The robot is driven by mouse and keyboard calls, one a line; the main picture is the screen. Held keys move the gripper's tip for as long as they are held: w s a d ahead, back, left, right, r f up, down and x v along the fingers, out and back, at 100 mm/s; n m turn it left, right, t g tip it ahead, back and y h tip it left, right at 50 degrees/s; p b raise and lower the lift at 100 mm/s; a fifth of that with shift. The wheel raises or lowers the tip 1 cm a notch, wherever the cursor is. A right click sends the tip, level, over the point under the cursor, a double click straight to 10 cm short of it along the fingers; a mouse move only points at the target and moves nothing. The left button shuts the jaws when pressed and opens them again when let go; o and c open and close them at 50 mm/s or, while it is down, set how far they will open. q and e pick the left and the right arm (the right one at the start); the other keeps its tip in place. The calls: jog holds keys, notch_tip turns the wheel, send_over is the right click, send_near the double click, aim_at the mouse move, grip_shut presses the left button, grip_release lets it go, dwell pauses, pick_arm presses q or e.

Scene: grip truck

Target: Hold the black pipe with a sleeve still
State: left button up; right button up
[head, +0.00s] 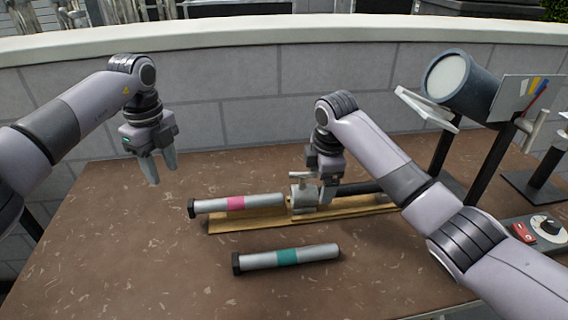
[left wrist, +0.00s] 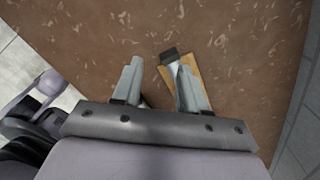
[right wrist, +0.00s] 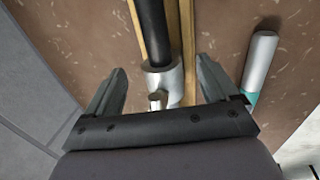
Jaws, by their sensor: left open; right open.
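The black pipe (head: 362,188) lies along a wooden board (head: 222,224) on the table, partly hidden behind my right arm. A grey metal sleeve with a small stub sits around it; the sleeve (right wrist: 163,80) shows in the right wrist view with the black pipe (right wrist: 152,28) running out of it. My right gripper (head: 327,194) is open, just above or beside the sleeve, its fingers spread on either side in the right wrist view; contact cannot be told. My left gripper (head: 162,172) is open and empty above the table, left of the board.
A grey tube with a pink band (head: 236,204) lies along the board's left part. A grey tube with a green band (head: 286,257) lies in front. A lamp-like drum (head: 462,82) and a red-switch control box (head: 540,231) are at right. The left of the table is clear.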

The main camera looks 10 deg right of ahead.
aim_at(319, 189)
jog(key=shift+w+f, duration=0.2)
jog(key=shift+f, duration=0.85)
jog(key=shift+w+f, duration=0.2)
jog(key=shift+f, duration=0.8)
